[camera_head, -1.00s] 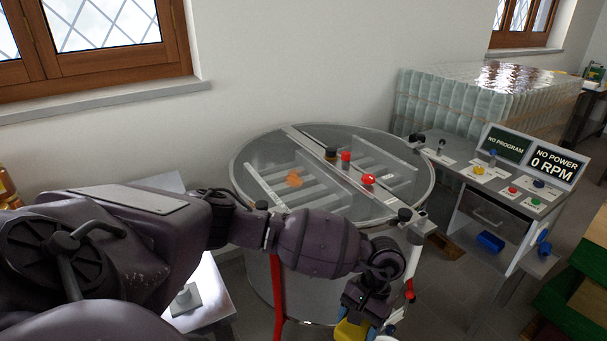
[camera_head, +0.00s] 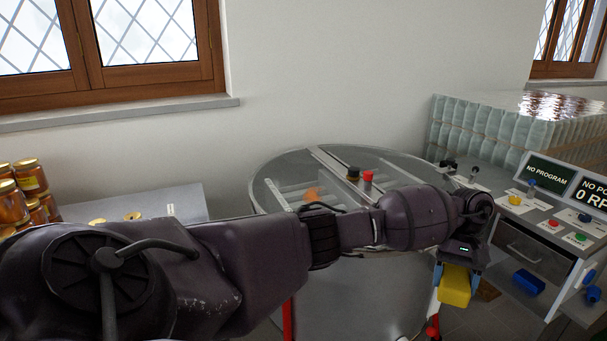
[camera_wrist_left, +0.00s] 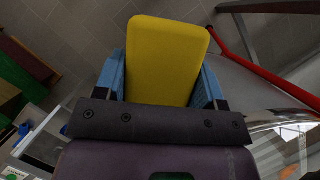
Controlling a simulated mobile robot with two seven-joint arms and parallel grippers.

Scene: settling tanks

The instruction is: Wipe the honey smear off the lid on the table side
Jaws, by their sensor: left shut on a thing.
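The round drum has a clear lid (camera_head: 285,168) with a metal bar across it. An orange honey smear (camera_head: 312,193) shows on the left half of the lid, just beyond my left arm. My left gripper (camera_head: 457,279) is shut on a yellow sponge (camera_head: 454,291), held out past the drum's right side and below lid height. In the left wrist view the sponge (camera_wrist_left: 167,58) sits between the blue fingers, above the grey floor. My left arm hides the front part of the lid. My right gripper is not in view.
A red knob (camera_head: 368,176) and a black knob (camera_head: 353,174) stand up on the lid's bar. A control desk (camera_head: 545,235) with buttons stands close to the right of the gripper. Honey jars (camera_head: 30,180) are at the left, and stacked glass jars (camera_head: 490,130) are behind the desk.

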